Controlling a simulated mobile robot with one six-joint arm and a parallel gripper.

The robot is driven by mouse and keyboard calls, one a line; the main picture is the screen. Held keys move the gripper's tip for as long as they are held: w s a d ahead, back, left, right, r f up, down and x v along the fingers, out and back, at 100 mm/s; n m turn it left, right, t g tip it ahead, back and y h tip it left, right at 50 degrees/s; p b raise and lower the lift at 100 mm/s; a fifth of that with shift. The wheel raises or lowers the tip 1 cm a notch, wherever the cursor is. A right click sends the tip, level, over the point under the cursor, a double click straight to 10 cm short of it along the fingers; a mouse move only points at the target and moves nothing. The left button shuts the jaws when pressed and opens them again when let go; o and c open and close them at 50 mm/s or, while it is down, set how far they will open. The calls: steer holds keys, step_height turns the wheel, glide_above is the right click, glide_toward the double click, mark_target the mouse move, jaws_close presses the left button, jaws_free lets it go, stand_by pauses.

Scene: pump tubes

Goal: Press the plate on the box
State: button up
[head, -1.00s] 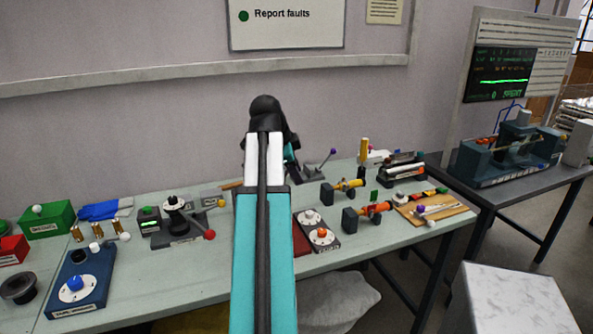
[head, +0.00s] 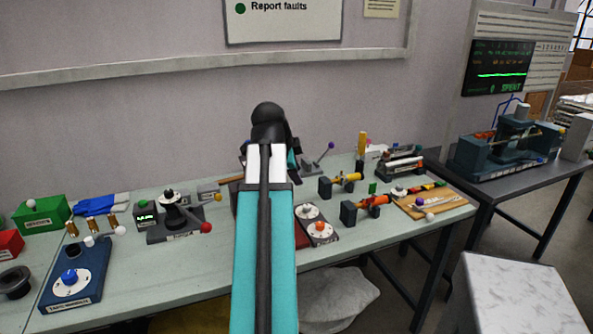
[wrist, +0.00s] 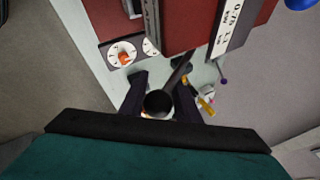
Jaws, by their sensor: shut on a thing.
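In the wrist view my gripper (wrist: 160,92) is shut around a dark handle with a round end (wrist: 158,103); a dark rod runs from it up and right. I cannot tell how firmly the plate sits on the box. In the head view my arm hides the gripper and most of this spot; only a red edge (head: 302,236) shows beside the arm.
A dial panel with an orange knob (head: 320,228) stands right of my arm. Yellow (head: 346,178) and orange (head: 372,201) tube fixtures are farther right. A lever with a purple knob (head: 331,146) stands behind. A black press with a red knob (head: 180,214) is to the left.

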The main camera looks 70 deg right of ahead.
steer(key=shift+w+a+f, duration=0.15)
steer(key=shift+a+f, duration=0.05)
steer(key=shift+f, duration=0.05)
steer(key=shift+a+f+t+b, duration=0.2)
steer(key=shift+f+t+b, duration=0.1)
steer(key=shift+f+b, duration=0.45)
steer(key=shift+r+h, duration=0.1)
steer(key=shift+h, duration=0.2)
steer(key=shift+o, duration=0.3)
steer(key=shift+s+a+f+b, duration=0.15)
steer(key=shift+s+f+b, duration=0.1)
steer(key=shift+f+b, duration=0.55)
steer(key=shift+r+h, duration=0.1)
steer(key=shift+h, duration=0.2)
